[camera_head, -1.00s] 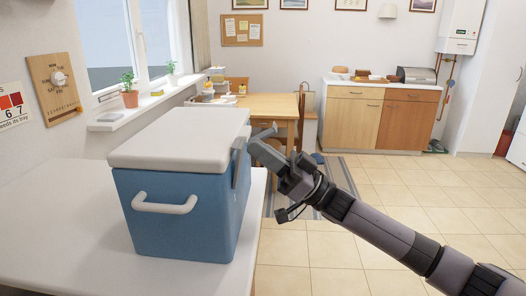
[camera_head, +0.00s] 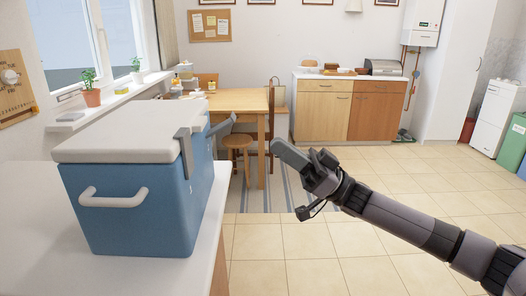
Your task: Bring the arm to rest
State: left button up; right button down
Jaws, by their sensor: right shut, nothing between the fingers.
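My right gripper (camera_head: 281,147) is shut and empty. It is in the air over the floor, right of the blue cooler (camera_head: 140,215) and clear of it, with its arm coming in from the lower right. The cooler stands on the white counter at the left, its pale lid (camera_head: 130,133) down on the box. A grey latch (camera_head: 186,150) lies against the cooler's right side, and another grey piece (camera_head: 221,125) sticks out from that side farther back. My left gripper is not in view.
The white counter (camera_head: 30,230) ends just right of the cooler. A wooden table (camera_head: 238,101) with a stool (camera_head: 238,142) stands beyond, and a wooden cabinet (camera_head: 325,108) at the back wall. The tiled floor (camera_head: 300,260) around my right arm is open.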

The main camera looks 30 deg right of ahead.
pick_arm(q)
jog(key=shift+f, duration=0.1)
pick_arm(e)
jog(key=shift+s+d, duration=0.15)
jog(key=shift+d, duration=0.1)
dwell(0.3)
